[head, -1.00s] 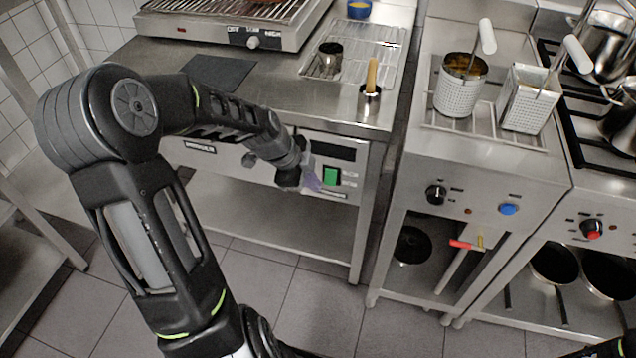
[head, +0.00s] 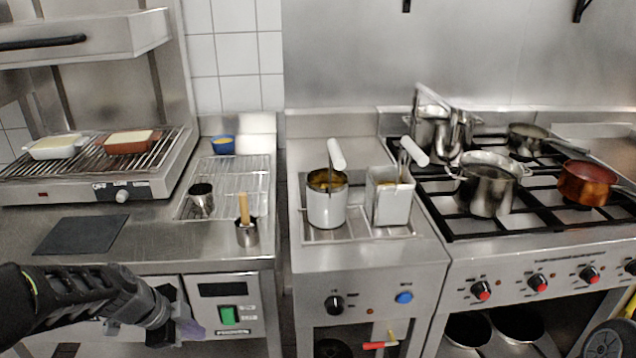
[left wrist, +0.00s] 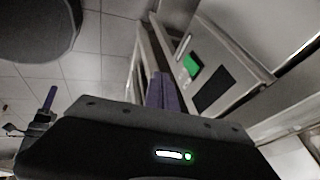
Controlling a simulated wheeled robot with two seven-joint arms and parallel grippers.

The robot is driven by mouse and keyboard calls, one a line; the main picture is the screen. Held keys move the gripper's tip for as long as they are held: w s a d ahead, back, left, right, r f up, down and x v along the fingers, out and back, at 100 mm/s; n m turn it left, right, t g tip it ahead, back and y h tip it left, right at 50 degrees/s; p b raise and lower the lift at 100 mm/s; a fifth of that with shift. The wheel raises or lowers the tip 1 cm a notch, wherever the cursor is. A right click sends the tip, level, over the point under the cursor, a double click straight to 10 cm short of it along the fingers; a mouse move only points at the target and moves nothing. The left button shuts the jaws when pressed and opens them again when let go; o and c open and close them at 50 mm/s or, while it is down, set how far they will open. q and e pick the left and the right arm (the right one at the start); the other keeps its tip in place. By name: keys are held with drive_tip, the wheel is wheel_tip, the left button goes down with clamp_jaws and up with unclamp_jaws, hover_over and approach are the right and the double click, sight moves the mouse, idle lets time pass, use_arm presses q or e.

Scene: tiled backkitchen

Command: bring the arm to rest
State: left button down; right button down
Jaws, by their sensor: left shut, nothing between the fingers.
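My left arm comes in from the lower left in the head view. Its gripper (head: 190,328) is low in front of the counter's front panel, close to the green switch (head: 229,315). The gripper is shut and empty. In the left wrist view its purple fingertips (left wrist: 162,92) show together, with the panel and green switch (left wrist: 192,66) beyond them. I cannot tell the exact gap between the gripper and the panel. My right gripper is not in view; only a dark piece of my right arm shows at the lower right corner of the head view.
The counter (head: 160,240) holds a dark mat (head: 82,235), a steel cup (head: 201,199) and a pot with a wooden handle (head: 247,233). A grill (head: 90,175) stands behind. The fryer (head: 372,268) and stove (head: 545,225) with pots are to the right.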

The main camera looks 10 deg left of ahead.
use_arm(q)
drive_tip(key=w+a+f+n+t+y, duration=0.15)
drive_tip(key=a+f+n, duration=0.25)
drive_tip(key=n, duration=0.7)
drive_tip(key=s+d+f+n, duration=0.1)
drive_tip(key=d+f+n, duration=0.6)
drive_tip(key=d+f, duration=0.55)
drive_tip(key=s+d+f+m+g+h+p, duration=0.1)
drive_tip(key=s+d+f, duration=0.3)
drive_tip(key=s+d, duration=0.4)
drive_tip(key=s+d+f+m+g+h+p, duration=0.1)
drive_tip(key=s+d+f+g, duration=0.3)
drive_tip(key=s+d, duration=0.4)
drive_tip(key=d+h, duration=0.1)
drive_tip(key=d, duration=0.4)
drive_tip(key=shift+d+f+m, duration=0.3)
drive_tip(key=shift+f, duration=0.05)
